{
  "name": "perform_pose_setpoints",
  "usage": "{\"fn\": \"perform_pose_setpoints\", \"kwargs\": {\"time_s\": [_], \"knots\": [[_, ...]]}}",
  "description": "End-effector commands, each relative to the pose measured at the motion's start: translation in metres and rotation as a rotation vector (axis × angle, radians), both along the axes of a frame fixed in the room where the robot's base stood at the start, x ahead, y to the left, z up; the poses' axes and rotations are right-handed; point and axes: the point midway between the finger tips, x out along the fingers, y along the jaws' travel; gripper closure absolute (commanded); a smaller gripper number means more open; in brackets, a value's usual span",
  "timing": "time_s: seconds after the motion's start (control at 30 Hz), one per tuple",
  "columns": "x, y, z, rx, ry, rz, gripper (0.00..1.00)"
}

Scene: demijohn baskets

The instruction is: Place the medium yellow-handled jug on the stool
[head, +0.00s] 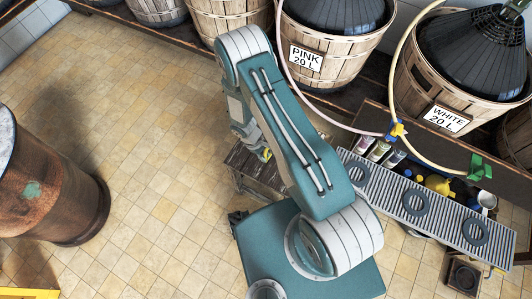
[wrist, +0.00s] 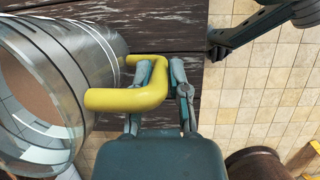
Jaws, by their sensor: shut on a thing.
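The jug (wrist: 45,85) is a shiny metal-looking vessel with a yellow handle (wrist: 125,98), at the left of the wrist view with its wide mouth facing the camera. My gripper (wrist: 162,78) is shut on the outer bar of the handle, one finger on each side. The stool (wrist: 175,38) has dark, worn planks and lies behind the jug in the wrist view. In the head view the stool (head: 253,172) stands partly behind my arm, with a small bit of yellow handle (head: 267,154) above it. I cannot tell whether the jug touches the stool.
Baskets with dark demijohns, labelled PINK (head: 320,75) and WHITE (head: 448,105), stand along the back. A metal grate (head: 430,212) is at the right, with bottles and a yellow vessel (head: 438,184) beside it. A rusty barrel (head: 50,190) stands left. Tiled floor between is clear.

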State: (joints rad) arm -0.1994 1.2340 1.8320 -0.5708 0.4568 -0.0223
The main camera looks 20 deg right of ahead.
Motion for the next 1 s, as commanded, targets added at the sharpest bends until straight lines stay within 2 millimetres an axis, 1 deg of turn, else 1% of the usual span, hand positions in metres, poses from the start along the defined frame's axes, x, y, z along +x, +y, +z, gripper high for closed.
{"fn": "perform_pose_setpoints", "kwargs": {"time_s": [0.03,0.13,0.47,0.5,0.53,0.57,0.87,1.0], "knots": [[0.0012,0.0,-0.005,0.0,-0.002,-0.001,1.0],[0.0009,-0.0001,-0.0105,0.001,-0.002,0.0,1.0],[0.0012,-0.0001,-0.0121,0.0,-0.004,-0.001,1.0],[0.0007,-0.0002,-0.0128,0.001,-0.003,0.0,0.66],[0.0007,-0.0001,-0.0127,0.001,-0.003,0.0,0.52],[0.0007,-0.0001,-0.0127,0.001,-0.003,0.0,0.44],[0.0007,-0.0002,-0.0128,0.001,-0.002,0.0,0.44],[0.0022,0.0012,-0.0075,0.001,-0.003,0.001,0.44]]}}
